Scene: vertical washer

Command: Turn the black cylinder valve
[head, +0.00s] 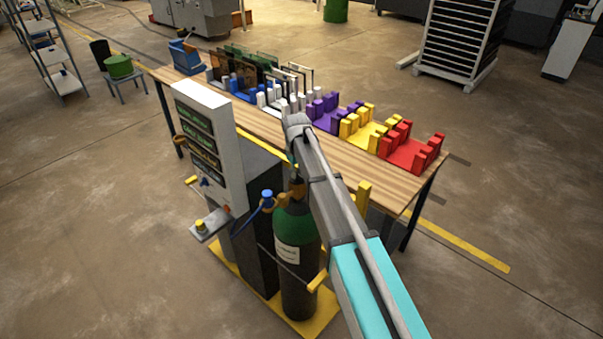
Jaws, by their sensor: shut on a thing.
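A gas cylinder (297,262) with a dark body and green shoulder stands upright on a yellow base, a white label on its front. At its top is brass fitting work (283,201) with a blue-capped part to the left. My arm reaches in from the lower right and bends down over the cylinder top. My gripper (296,184) is at the cylinder top, partly hidden by my arm, and is shut on the black valve. The valve itself is mostly hidden, so its turn angle cannot be told.
A white panel (209,145) with dark displays stands left of the cylinder. A wooden table (395,190) behind carries purple, yellow and red holders. Open floor lies left and right.

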